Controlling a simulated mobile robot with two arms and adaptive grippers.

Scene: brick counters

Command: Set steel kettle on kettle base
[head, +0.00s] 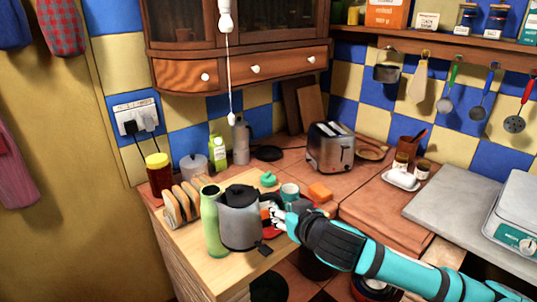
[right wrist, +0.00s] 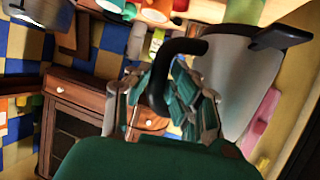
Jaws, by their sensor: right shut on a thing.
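The steel kettle (head: 240,222), grey with a black lid and handle, is at the front of the wooden counter in the head view, close beside a green bottle (head: 209,215). My right gripper (head: 275,218) is shut on its handle. The right wrist view shows the black handle (right wrist: 185,47) between the fingers (right wrist: 165,100) and the grey body (right wrist: 248,78). I cannot tell whether the kettle touches the counter. A flat black disc, seemingly the kettle base (head: 267,153), lies near the back wall. My left gripper is not in view.
Toast in a rack (head: 183,203), a red jar (head: 159,175) and a teal mug (head: 290,192) stand around the kettle. A cord (head: 230,80) hangs in front of the cabinet.

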